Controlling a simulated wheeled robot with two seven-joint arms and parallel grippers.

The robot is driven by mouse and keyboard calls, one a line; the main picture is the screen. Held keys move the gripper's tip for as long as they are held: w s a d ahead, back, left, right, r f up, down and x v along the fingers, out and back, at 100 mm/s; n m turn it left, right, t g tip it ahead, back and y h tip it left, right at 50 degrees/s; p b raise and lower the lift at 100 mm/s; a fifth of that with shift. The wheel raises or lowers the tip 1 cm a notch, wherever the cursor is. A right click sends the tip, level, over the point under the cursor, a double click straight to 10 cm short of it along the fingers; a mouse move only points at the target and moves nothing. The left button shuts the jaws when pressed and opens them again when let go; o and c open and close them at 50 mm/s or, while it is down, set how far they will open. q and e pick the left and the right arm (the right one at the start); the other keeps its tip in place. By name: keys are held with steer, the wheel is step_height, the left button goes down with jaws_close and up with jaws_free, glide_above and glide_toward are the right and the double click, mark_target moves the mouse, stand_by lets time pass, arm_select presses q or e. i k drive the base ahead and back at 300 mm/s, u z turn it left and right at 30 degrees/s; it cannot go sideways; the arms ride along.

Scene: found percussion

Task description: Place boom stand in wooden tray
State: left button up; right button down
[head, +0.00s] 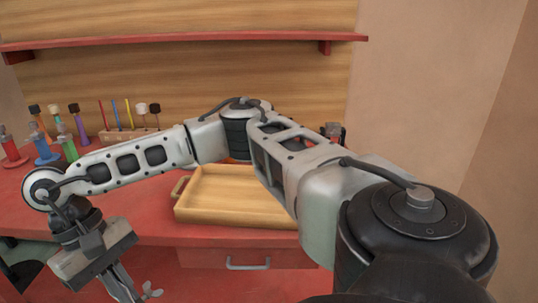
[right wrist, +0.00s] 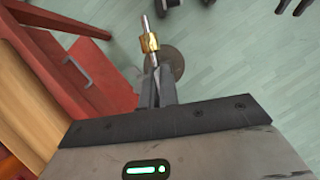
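The wooden tray (head: 222,192) lies on the red workbench in the middle of the head view. Its visible floor is empty; my right arm hides its right part. My right gripper (head: 124,290) hangs in front of the bench at the lower left of the head view. In the right wrist view its fingers (right wrist: 166,90) are closed around a thin metal rod with a brass-coloured collar, which looks like the boom stand (right wrist: 149,42). A small silver piece of it shows beside the fingers in the head view (head: 151,291). My left gripper is not seen.
Several colored stands (head: 47,150) and a wooden rack of sticks (head: 130,134) stand at the back left of the bench. A red shelf (head: 180,39) runs above. A drawer with a metal handle (head: 248,265) is below the tray. Green floor (right wrist: 225,60) lies below the gripper.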

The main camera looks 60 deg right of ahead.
mark_target(234, 197)
steer(key=z, duration=1.1)
